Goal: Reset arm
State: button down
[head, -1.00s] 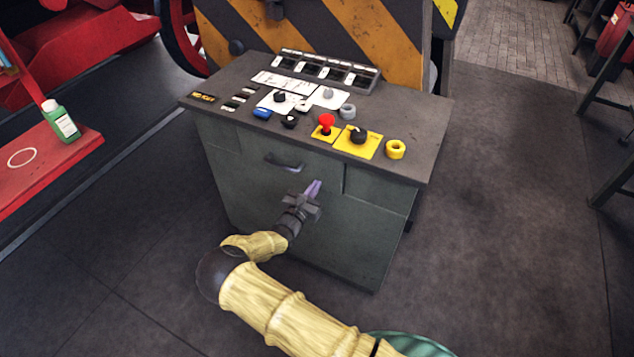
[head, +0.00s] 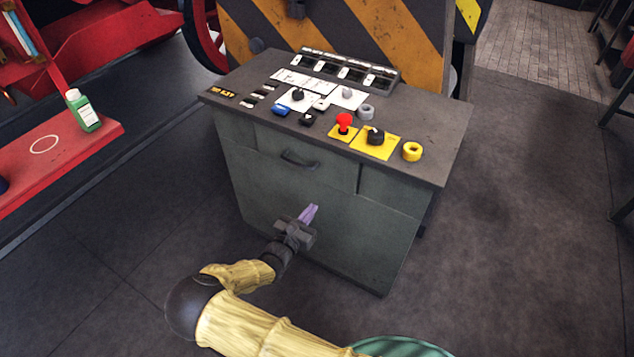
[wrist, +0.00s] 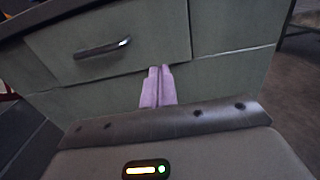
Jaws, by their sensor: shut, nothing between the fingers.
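My gripper (head: 308,215) is shut and empty, with its purple fingers together. In the head view it is in front of the green-grey control desk (head: 290,205), below the drawer handle (head: 299,159). In the wrist view the closed fingers (wrist: 157,88) point at the desk's front, below and to the right of the metal handle (wrist: 102,47). The drawer looks closed. I cannot tell how far the fingertips are from the desk front.
On the desk top are a red button (head: 344,121), a black knob on a yellow plate (head: 376,137) and a yellow ring (head: 412,152). A green bottle (head: 83,110) stands on a red bench (head: 52,150) at the left. The floor (head: 520,250) at the right is clear.

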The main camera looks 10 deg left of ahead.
jog(key=s+d+r+m+g+h+p, duration=0.1)
jog(key=s+d+r+m+g, duration=0.15)
jog(key=d+m+g, duration=0.35)
jog(key=s+d+r+m+g+h+p, duration=0.1)
jog(key=s+d+r+m+g, duration=0.2)
jog(key=d, duration=0.5)
jog(key=s+d+r+m+g+h+p, duration=0.1)
jog(key=d+r+m+g+h+p, duration=0.15)
jog(key=d+m+g, duration=0.35)
jog(key=s+d+r+m+y+p, duration=0.2)
jog(key=s+d+r+m+y, duration=0.2)
jog(key=r+m, duration=0.4)
jog(key=s+d+r+m+y+p, duration=0.2)
jog(key=s+d+r+m+y, duration=0.2)
jog(key=s+r+m, duration=0.5)
notch_tip(320, 180, up, 4)
jog(key=y, duration=0.2)
jog(key=shift+s+t+y, duration=0.25)
jog(key=shift+t+y, duration=0.05)
jog(key=shift+y, duration=0.05)
jog(key=shift+f, duration=0.1)
